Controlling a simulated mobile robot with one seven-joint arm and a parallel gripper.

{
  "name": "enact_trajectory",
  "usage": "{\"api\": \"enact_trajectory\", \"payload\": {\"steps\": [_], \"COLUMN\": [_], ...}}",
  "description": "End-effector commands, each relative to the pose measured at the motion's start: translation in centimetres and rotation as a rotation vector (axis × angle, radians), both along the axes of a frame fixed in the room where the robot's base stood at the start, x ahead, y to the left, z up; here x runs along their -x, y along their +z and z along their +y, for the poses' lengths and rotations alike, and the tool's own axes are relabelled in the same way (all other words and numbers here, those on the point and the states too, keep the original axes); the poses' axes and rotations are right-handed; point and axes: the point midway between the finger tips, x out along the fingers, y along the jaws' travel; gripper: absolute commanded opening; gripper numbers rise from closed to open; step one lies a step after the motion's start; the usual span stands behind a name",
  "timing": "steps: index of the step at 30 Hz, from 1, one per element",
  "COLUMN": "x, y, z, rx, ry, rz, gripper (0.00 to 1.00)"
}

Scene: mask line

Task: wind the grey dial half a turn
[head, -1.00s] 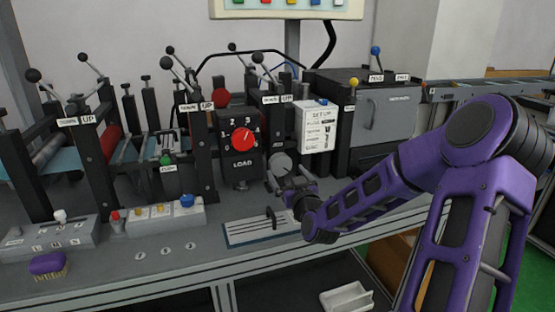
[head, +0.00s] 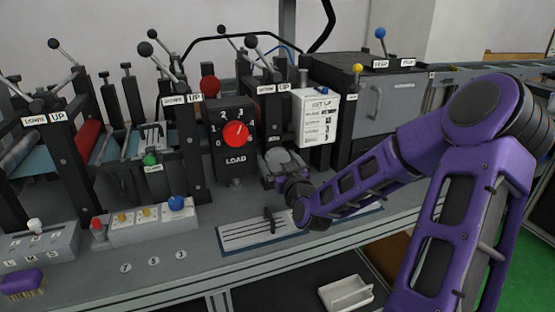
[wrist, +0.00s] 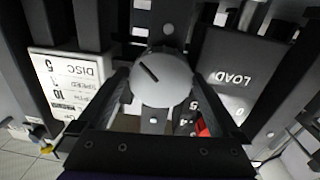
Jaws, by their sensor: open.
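The grey dial (wrist: 163,80) is round, with a dark pointer line that slants from upper left to lower right in the wrist view. In the head view the dial (head: 285,158) shows partly behind my gripper (head: 276,170), low between the LOAD box and the SET UP card. In the wrist view my gripper (wrist: 162,92) is open, with one finger to each side of the dial. A gap shows on both sides. I cannot tell whether the fingertips are level with the dial or short of it.
The black LOAD box (head: 235,160) with its red knob (head: 236,134) stands just left of the dial. The white SET UP card (head: 317,118) stands to the right. A ruled panel (head: 245,235) lies on the bench in front. A white tray (head: 346,294) is below.

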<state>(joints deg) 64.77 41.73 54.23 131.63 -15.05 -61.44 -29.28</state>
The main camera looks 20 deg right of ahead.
Motion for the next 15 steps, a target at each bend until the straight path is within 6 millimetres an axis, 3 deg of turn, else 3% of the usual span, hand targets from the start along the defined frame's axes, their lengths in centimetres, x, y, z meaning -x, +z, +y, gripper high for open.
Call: {"api": "enact_trajectory", "payload": {"steps": [2,12,14,15], "x": [0.0,-0.01,-0.01,-0.01], "y": [-0.01,-0.01,-0.01,0.0], "z": [0.01,-0.02,-0.03,-0.04], "rx": [0.0,0.0,0.0,-0.001], "ry": [0.0,0.0,-0.001,-0.001], "rz": [0.0,0.0,0.0,0.0], "gripper": [1.0,0.39,0.28,0.28]}}
